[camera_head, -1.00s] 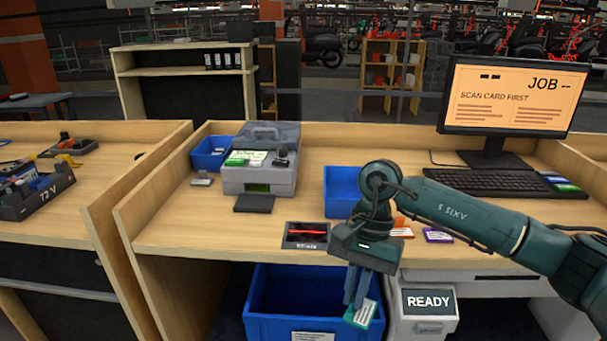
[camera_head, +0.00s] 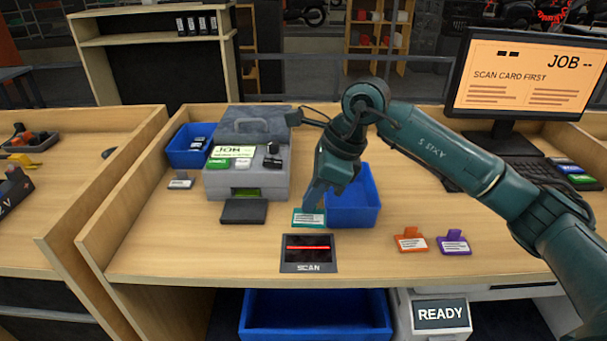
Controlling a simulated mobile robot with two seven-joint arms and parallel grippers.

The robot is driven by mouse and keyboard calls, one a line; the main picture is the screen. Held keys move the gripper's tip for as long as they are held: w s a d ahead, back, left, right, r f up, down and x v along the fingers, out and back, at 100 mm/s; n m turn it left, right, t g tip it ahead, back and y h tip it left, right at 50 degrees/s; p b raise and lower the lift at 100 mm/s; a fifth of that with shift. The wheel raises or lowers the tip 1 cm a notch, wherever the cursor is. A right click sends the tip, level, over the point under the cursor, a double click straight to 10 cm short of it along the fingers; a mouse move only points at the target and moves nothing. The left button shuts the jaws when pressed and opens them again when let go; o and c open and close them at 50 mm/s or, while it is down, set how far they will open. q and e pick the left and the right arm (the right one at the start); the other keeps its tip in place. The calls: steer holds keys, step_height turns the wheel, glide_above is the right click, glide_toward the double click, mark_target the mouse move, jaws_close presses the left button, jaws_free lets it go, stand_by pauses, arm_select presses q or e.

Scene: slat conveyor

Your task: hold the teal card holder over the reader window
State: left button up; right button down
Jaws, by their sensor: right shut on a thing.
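The teal card holder (camera_head: 309,217), with a white label, is in my right gripper (camera_head: 311,203). The gripper is shut on its upper part. The holder is just behind the reader window (camera_head: 308,253), a dark panel marked SCAN with a red line across it, set in the desk's front part. In this view the holder does not overlap the window. How high it is above the desk I cannot tell. My left gripper is not in view.
A blue bin (camera_head: 353,207) stands right beside the holder. A grey printer (camera_head: 247,170) with a dark tray is at the left. An orange holder (camera_head: 410,239) and a purple holder (camera_head: 454,242) stand on the right. The monitor (camera_head: 524,80) reads SCAN CARD FIRST.

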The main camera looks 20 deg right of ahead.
mark_target(317, 211)
steer(key=shift+w, duration=0.25)
steer(key=shift+s+f+b, duration=0.35)
steer(key=shift+f+b, duration=0.1)
steer(key=shift+f, duration=0.25)
step_height(317, 211, down, 4)
steer(key=shift+r+b, duration=0.2)
steer(key=shift+b, duration=0.75)
steer(key=shift+w+f+b, duration=0.1)
steer(key=shift+f+b, duration=0.2)
steer(key=shift+f, duration=0.35)
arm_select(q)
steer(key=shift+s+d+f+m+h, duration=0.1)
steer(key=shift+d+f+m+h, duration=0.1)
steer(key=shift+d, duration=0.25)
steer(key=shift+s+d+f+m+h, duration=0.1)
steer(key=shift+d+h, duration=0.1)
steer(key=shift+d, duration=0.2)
